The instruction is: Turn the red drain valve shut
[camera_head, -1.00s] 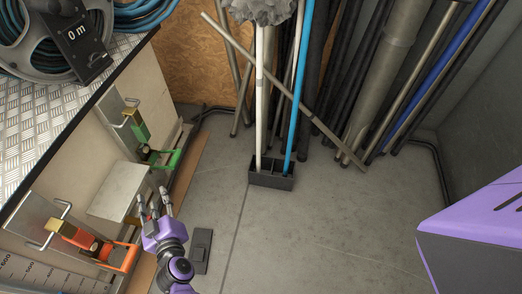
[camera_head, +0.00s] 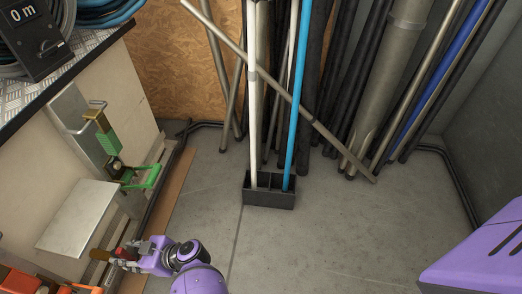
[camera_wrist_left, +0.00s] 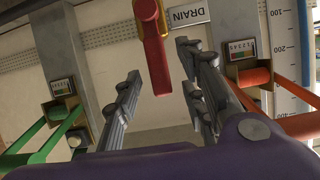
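My left gripper (camera_wrist_left: 160,65) is open, with one finger on each side of the lever's lower end. I see no clear contact. In the head view the left gripper (camera_head: 132,251) is low on the left, right beside a small red part of the valve (camera_head: 121,253) with a brass-coloured piece (camera_head: 99,254) behind it. The gripper hides part of the valve there. My right gripper is not in view.
A metal plate (camera_head: 78,216) juts out just above the valve. A green-handled fitting (camera_head: 140,175) lies beyond it; an orange-handled one (camera_head: 22,280) is nearer. A black holder (camera_head: 268,194) with poles stands on the floor. Open floor (camera_head: 300,240) lies to the right.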

